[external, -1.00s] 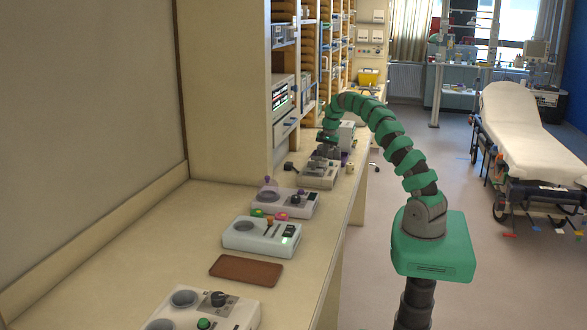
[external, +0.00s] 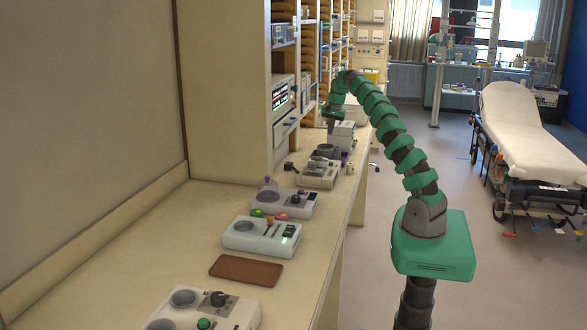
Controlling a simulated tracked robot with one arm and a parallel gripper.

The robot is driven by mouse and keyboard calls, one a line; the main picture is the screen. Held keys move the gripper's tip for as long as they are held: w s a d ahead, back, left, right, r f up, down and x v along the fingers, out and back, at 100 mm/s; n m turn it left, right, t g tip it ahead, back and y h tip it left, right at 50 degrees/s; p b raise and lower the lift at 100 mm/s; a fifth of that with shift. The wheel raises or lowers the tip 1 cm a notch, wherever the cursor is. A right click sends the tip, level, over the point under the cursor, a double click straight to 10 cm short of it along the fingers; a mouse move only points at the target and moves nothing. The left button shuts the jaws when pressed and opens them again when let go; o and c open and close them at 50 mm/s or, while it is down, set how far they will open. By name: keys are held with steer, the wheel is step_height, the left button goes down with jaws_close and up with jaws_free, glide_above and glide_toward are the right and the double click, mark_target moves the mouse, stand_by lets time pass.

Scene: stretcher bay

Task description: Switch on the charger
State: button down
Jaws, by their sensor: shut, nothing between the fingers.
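Several pale control boxes stand in a row along the counter, and I cannot tell by a label which one is the charger.
Nearer boxes include one with a purple part (external: 285,204), one with an orange-topped lever and green light (external: 262,238), and one with a green button (external: 205,310). A brown mat (external: 246,270) lies between. A white box (external: 343,134) stands beyond; a stretcher (external: 520,130) is at right.

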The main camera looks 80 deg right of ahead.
steer(key=shift+s+r, duration=0.1)
steer(key=shift+r, duration=0.3)
steer(key=shift+w+r+t, duration=0.25)
steer(key=shift+w+t, duration=0.05)
steer(key=shift+w, duration=0.3)
steer(key=shift+f, duration=0.2)
stand_by(0.3)
steer(key=p+x, duration=0.1)
steer(key=x, duration=1.2)
steer(key=shift+w+f+p, duration=0.1)
steer(key=shift+f+p, duration=0.25)
steer(key=shift+f, duration=0.05)
